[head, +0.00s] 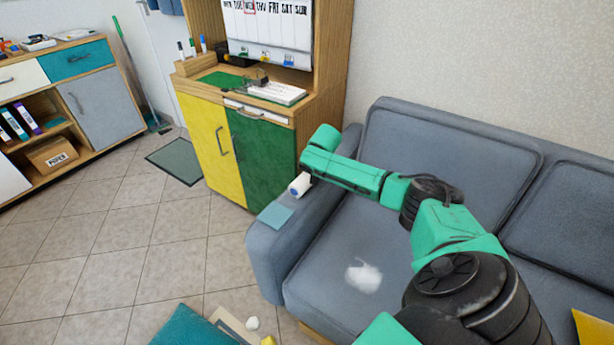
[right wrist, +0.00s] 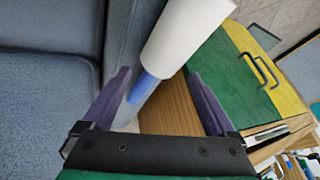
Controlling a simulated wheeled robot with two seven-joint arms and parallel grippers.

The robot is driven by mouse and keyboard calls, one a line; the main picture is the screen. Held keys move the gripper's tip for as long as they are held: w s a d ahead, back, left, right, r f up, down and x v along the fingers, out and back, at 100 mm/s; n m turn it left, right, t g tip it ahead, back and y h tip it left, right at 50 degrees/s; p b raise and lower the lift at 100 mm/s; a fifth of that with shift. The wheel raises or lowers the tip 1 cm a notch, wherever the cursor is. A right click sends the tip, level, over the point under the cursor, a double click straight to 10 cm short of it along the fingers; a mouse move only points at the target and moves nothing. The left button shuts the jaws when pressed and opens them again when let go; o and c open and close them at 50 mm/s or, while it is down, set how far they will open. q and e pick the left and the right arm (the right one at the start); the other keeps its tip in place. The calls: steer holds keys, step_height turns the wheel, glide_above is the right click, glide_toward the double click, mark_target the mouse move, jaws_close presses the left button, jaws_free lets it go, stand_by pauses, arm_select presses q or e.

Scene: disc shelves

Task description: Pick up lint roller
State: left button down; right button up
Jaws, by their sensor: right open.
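The lint roller is a white cylinder with a blue part. In the head view the lint roller (head: 299,185) is on the sofa's left armrest, just beside the end of my right arm. In the right wrist view the lint roller (right wrist: 190,38) fills the top middle, and its blue part reaches down between the fingers. My right gripper (right wrist: 158,80) is open, with one finger on each side of the blue part; I cannot tell if either touches it. In the head view its fingers are hidden. My left gripper is not in view.
The grey sofa (head: 445,155) spans the right, with white fluff (head: 364,277) on its seat. A blue cloth (head: 275,215) lies on the armrest. A yellow and green cabinet (head: 262,155) stands close behind the armrest. The tiled floor at left has free room.

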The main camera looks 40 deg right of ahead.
steer(key=shift+x, duration=0.9)
steer(key=shift+w+f, duration=0.2)
steer(key=shift+f, duration=0.15)
steer(key=shift+s+r, duration=0.1)
steer(key=c, duration=0.4)
jaws_close()
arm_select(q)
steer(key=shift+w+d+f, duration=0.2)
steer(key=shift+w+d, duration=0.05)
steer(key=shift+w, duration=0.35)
